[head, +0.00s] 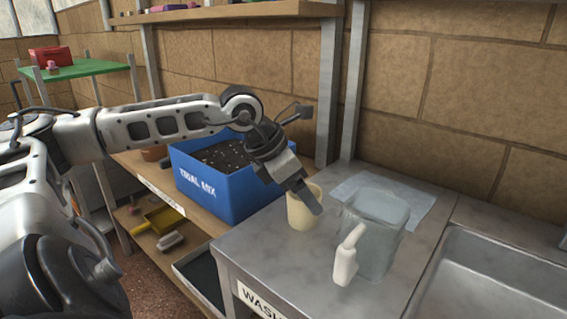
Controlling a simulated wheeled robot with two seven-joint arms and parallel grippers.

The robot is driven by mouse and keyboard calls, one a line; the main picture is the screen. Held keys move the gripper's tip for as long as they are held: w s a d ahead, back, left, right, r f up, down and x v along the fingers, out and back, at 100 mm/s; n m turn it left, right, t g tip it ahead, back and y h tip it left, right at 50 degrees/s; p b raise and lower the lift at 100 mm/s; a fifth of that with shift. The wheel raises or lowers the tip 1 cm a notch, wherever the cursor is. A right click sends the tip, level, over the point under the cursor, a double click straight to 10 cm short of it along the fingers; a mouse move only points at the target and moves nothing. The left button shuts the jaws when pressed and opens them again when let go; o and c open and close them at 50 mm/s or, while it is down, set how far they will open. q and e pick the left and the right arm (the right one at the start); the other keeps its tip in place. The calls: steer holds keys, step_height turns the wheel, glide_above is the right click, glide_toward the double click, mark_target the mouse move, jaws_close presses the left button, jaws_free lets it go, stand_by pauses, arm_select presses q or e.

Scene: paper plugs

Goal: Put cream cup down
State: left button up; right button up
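The cream cup (299,216) is upright over the left part of the grey metal counter (258,246). I cannot tell whether its base touches the counter. My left gripper (308,196) reaches down to the cup from the upper left. One finger lies across the front right of the cup and its rim. The other finger is hidden, so its grip on the cup is not clear. My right gripper is not in view.
A clear pitcher (384,232) and a white bottle (345,262) stand to the right of the cup. A pale blue sheet (350,187) lies behind. A blue soil bin (203,196) stands to the left, a sink (500,280) to the right. The front left counter is clear.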

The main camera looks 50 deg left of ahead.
arm_select(q)
steer(key=b+v, duration=0.1)
steer(key=v, duration=1)
steer(key=shift+r, duration=0.1)
steer(key=shift+s, duration=0.15)
